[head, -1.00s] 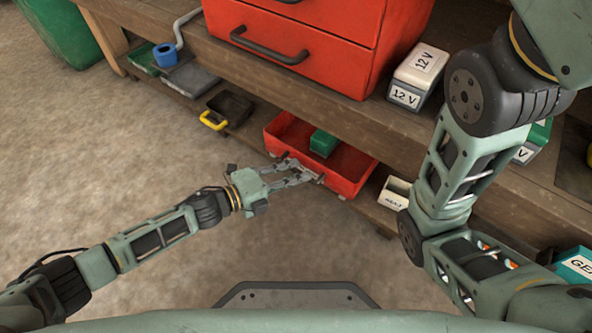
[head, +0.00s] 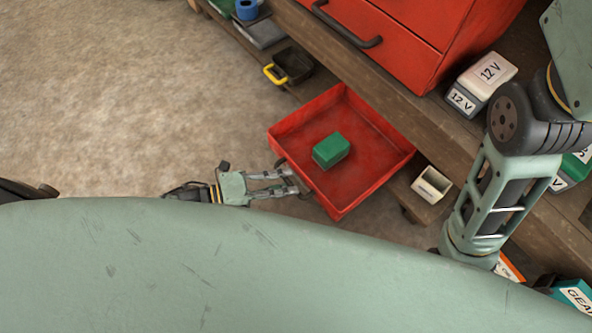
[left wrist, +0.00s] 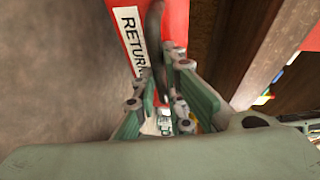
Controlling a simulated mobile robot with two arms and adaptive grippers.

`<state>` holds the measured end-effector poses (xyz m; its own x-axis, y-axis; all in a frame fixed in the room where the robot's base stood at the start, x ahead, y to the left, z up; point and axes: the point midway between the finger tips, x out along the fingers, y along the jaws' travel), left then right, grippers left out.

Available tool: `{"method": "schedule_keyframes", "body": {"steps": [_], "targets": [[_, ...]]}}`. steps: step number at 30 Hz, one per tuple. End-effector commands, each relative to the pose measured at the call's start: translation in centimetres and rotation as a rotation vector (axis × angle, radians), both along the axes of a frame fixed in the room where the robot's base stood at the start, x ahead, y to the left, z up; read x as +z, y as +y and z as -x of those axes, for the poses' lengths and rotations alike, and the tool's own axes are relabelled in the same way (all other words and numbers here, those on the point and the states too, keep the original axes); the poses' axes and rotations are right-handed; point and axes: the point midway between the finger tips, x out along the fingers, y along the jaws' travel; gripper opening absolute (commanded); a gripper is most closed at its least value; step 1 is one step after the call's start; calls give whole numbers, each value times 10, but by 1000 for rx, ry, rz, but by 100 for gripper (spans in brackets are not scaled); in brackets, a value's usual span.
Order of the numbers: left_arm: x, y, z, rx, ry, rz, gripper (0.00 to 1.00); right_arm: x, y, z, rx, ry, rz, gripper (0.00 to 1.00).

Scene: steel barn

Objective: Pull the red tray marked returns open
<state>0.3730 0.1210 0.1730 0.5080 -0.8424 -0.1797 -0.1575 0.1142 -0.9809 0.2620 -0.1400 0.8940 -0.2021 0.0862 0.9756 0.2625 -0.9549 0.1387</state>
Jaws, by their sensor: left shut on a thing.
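The red tray (head: 368,160) sits on the low shelf under the bench in the head view and sticks well out past the shelf's front edge. A green block (head: 331,150) lies in it. My left gripper (head: 297,184) is at the tray's front face. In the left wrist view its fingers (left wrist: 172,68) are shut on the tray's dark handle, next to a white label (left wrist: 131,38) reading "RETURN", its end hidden. My right gripper is not in view; only part of my right arm shows at the right.
A small cream box (head: 431,185) stands right of the tray. A black bin with a yellow handle (head: 288,67) is on its left. A red drawer cabinet (head: 400,35) and a 12 V battery (head: 482,82) are on the bench above. The floor at left is clear.

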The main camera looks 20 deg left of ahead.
Motion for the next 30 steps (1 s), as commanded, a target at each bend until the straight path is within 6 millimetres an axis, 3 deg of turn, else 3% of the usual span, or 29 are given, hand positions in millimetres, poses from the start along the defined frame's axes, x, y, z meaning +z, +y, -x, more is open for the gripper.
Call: {"method": "schedule_keyframes", "body": {"steps": [15,16,22,30], "targets": [[-3,6,8,-1,0,-7,0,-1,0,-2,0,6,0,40],[-3,6,8,-1,0,-7,12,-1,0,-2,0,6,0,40],[-2,6,7,-1,0,-4,29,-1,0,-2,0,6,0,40],[-1,5,7,0,0,-1,29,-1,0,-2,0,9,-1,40]]}}
